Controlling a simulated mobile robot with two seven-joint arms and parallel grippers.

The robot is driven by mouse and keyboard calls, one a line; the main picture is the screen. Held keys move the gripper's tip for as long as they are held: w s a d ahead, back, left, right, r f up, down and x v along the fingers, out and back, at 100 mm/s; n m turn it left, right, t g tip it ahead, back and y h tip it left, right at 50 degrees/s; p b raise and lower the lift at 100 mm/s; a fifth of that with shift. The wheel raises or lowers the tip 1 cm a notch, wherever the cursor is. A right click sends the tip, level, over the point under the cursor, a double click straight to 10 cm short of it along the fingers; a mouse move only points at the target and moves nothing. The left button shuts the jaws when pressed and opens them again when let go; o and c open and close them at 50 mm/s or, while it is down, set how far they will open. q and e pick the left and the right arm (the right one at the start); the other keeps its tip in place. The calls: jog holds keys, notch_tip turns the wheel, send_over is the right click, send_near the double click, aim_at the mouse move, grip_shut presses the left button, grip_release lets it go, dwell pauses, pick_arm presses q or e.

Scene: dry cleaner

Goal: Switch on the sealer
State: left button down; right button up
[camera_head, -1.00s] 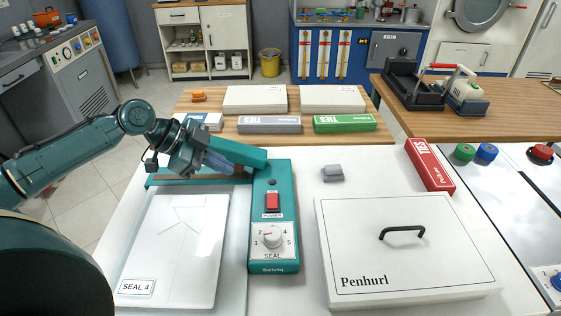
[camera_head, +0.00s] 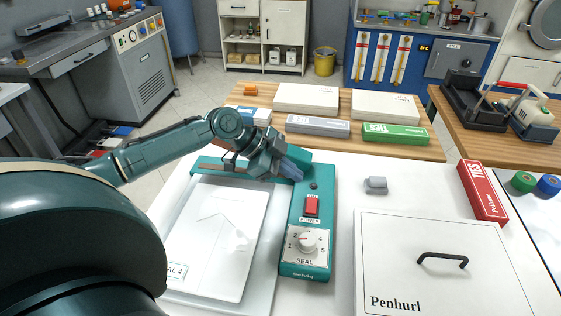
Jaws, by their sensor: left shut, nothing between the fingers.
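The sealer (camera_head: 318,252) is a teal machine on the white table, with its sealing bar running left from its back end. Its red power switch (camera_head: 312,205) sits above the label POWER. Below the switch is the white SEAL dial (camera_head: 307,239), and above it a small dark round spot. My left gripper (camera_head: 297,172) is shut and empty. It is over the back end of the sealer, above and slightly left of the switch in the picture, and apart from the switch. Whether it touches the sealer's bar I cannot tell. My right gripper does not show.
A clear bag (camera_head: 222,225) labelled SEAL 4 lies left of the sealer. A white Penhurl box (camera_head: 400,275) with a black handle stands at the right. A small grey block (camera_head: 376,185) and a red TIES box (camera_head: 483,190) lie behind it. Long boxes are at the back.

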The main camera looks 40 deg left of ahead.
aim_at(314, 197)
pick_arm(q)
jog(key=x, duration=0.4)
jog(key=shift+r, duration=0.15)
notch_tip(314, 197, down, 3)
jog(key=shift+w+a+r+p, duration=0.15)
jog(key=shift+w+p, duration=0.05)
jog(key=shift+p, duration=0.15)
jog(key=shift+w+f, duration=0.1)
jog(key=shift+f, duration=0.65)
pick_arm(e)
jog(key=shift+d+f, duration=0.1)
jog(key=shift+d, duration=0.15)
pick_arm(q)
jog(key=shift+a, duration=0.1)
